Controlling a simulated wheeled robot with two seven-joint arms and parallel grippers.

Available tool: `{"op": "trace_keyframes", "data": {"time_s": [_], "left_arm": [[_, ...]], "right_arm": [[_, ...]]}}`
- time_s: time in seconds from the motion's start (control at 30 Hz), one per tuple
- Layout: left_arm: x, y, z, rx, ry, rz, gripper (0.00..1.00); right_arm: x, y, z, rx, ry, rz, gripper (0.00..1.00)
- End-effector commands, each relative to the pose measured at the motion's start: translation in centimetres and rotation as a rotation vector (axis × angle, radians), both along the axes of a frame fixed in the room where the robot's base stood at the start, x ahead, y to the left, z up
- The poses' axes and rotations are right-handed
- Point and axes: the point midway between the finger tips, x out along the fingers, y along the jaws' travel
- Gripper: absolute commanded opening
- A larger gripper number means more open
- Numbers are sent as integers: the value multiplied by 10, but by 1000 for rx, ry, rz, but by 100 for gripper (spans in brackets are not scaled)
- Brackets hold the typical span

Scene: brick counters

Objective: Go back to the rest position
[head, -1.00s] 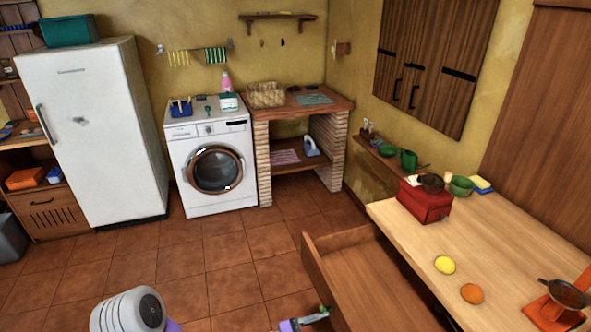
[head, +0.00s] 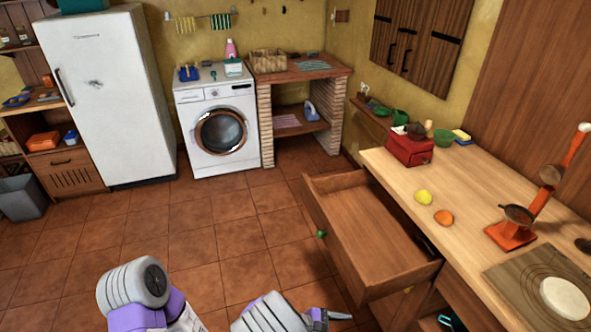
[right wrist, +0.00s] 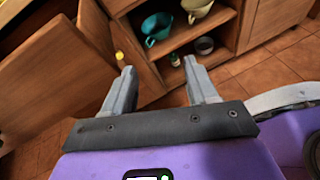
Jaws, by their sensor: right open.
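My right gripper (head: 338,315) shows at the bottom of the head view, left of the open wooden drawer (head: 355,225) and apart from it. In the right wrist view the gripper (right wrist: 162,82) is open. Its two fingers are spread with nothing between them. They point at the lower cabinet front. A rounded grey and purple link of my arm shows at the lower left of the head view. My left gripper is not in view.
The drawer juts over the tiled floor. A lemon (head: 424,197), an orange (head: 443,217) and a red box (head: 409,149) are on the wooden counter (head: 480,200).

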Motion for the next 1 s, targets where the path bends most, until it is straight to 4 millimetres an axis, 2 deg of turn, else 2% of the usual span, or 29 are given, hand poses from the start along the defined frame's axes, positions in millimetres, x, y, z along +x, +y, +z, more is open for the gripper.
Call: {"op": "trace_keyframes", "data": {"time_s": [0.1, 0.23, 0.33, 0.4, 0.47, 0.57, 0.67, 0.8, 1.0], "left_arm": [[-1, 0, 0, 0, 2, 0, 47], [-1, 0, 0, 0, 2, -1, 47], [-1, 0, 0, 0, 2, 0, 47], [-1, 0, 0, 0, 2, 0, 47], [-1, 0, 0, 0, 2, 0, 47], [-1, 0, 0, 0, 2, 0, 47], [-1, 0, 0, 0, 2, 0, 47], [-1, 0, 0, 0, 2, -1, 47], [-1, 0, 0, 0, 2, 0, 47]], "right_arm": [[-31, -18, -41, 172, 62, -135, 58], [-80, -22, -90, 427, 101, -357, 58], [-119, -9, -121, 653, 82, -582, 58], [-138, 6, -133, 797, 38, -749, 58], [-148, 19, -140, 910, -21, -893, 58], [-153, 38, -142, 1067, -158, -1131, 58], [-146, 46, -139, 1174, -323, -1340, 58], [-133, 42, -132, 1244, -541, -1546, 58], [-124, 32, -127, 1265, -693, -1656, 58]]}}
